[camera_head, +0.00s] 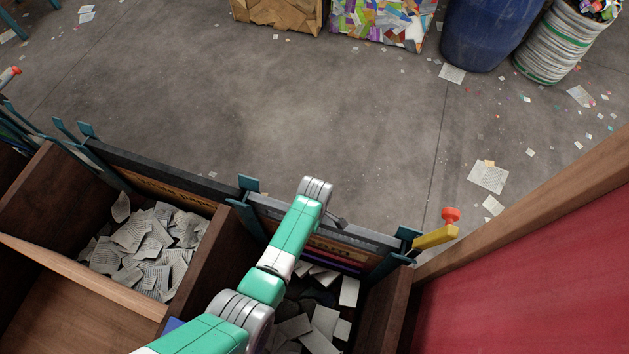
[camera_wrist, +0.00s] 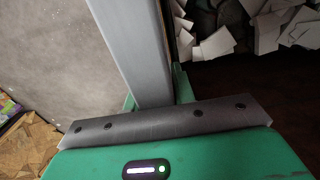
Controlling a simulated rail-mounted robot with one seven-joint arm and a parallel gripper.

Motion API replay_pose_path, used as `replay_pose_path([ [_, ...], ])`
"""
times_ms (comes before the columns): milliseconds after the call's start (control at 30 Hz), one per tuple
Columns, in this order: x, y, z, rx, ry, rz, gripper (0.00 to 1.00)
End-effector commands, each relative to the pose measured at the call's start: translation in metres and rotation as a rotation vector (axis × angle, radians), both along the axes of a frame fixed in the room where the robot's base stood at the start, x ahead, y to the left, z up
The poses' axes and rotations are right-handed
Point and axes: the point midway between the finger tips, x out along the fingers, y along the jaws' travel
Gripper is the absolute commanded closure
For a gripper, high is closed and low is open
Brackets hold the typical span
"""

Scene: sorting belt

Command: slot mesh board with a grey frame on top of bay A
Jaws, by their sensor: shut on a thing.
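A grey-framed board (camera_head: 370,236) stands at the far side of the right-hand bin, between teal brackets; its mesh cannot be made out. In the wrist view its grey bar (camera_wrist: 138,45) runs from the top edge down between the teal fingers of my gripper (camera_wrist: 157,96), which is shut on it. In the head view my wrist hangs over this board and mostly hides the gripper. Teal brackets (camera_head: 246,188) stand at the board's left end, and another bracket (camera_head: 405,243) at its right end. I see no readable bay letter.
The right bin holds paper scraps (camera_head: 323,320) and dark pieces; the left bin holds a paper pile (camera_head: 145,250). A yellow lever with a red knob (camera_head: 450,215) stands at the right bracket. Bales (camera_head: 380,20) and a blue barrel (camera_head: 487,30) stand behind open floor.

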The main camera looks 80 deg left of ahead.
Motion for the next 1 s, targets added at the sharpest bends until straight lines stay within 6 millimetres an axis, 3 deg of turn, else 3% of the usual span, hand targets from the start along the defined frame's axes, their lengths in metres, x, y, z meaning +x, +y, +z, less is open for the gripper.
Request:
replay_pose_path([
  [367, 0.001, 0.0, -0.014, 0.002, -0.001, -0.001, 1.0],
  [400, 0.001, 0.001, -0.012, 0.002, -0.001, -0.001, 0.67],
  [500, 0.001, 0.0, -0.012, 0.001, -0.001, 0.0, 0.49],
  [767, 0.0, 0.0, -0.012, -0.001, 0.001, 0.0, 0.49],
  [1000, 0.0, 0.0, 0.032, 0.003, -0.002, 0.0, 0.49],
])
